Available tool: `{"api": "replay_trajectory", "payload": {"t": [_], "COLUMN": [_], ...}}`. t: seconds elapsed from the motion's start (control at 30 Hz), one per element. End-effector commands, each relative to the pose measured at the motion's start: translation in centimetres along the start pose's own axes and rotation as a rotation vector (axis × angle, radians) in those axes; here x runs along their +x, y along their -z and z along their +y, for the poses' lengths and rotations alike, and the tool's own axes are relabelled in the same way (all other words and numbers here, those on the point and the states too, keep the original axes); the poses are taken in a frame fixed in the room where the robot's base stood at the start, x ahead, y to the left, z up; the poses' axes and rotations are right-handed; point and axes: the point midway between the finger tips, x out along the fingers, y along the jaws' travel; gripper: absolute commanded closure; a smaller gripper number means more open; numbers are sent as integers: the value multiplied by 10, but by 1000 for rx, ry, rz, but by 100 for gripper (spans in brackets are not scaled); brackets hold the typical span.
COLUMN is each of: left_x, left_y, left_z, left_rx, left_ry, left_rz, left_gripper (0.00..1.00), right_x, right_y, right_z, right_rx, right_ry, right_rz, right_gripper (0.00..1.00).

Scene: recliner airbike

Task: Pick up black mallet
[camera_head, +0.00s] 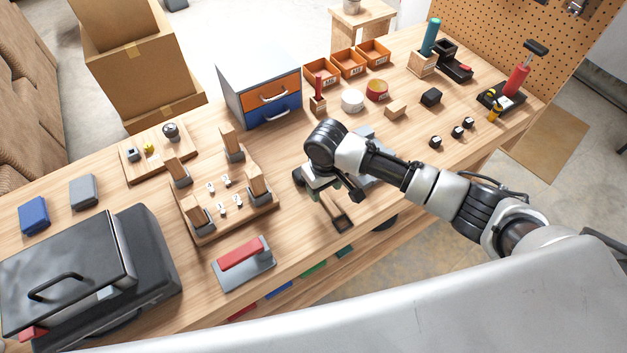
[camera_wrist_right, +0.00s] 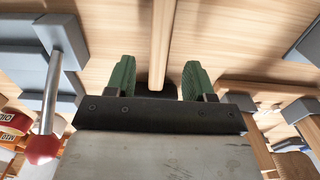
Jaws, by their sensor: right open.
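My right gripper (camera_head: 338,213) is low over the workbench near its front edge in the head view. In the right wrist view my right gripper (camera_wrist_right: 157,76) is open, its two green-padded fingers apart. A pale wooden handle (camera_wrist_right: 161,40) runs between the fingers, and a dark rounded shape (camera_wrist_right: 150,87), apparently the black mallet's head, lies at its near end. The gripper body hides part of this dark shape. The fingers stand either side of the handle line, with gaps.
A grey fixture with a red-knobbed lever (camera_wrist_right: 45,148) is close left in the wrist view. The workbench (camera_head: 310,235) also holds a wooden rack with blocks (camera_head: 235,222), a drawer cabinet (camera_head: 262,85), orange bins (camera_head: 348,62) and a red-handled trowel (camera_head: 243,262).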

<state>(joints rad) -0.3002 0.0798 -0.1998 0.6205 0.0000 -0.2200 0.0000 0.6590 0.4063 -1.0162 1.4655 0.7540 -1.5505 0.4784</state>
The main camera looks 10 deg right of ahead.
Motion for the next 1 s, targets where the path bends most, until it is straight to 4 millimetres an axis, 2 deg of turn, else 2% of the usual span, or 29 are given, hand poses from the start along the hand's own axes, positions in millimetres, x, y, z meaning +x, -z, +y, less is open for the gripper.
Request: {"api": "replay_trajectory", "payload": {"t": [0.2,0.5,0.57,0.87,1.0], "left_x": [-4,-4,-4,-4,-4], "left_y": [0,0,0,0,0], "left_z": [0,0,0,0,0], "left_rx": [1,2,2,1,1], "left_ry": [0,0,0,0,0], "left_rz": [-1,-1,-1,-1,-1], "left_gripper": [47,47,47,47,47], "right_x": [32,38,38,38,37], "right_y": [0,0,0,0,1], "right_z": [1,1,1,2,2], "right_rx": [-1,-1,-1,-1,-1], "right_ry": [0,0,0,0,0], "right_rz": [-3,0,0,0,2], "right_gripper": [47,47,54,100,100]}}
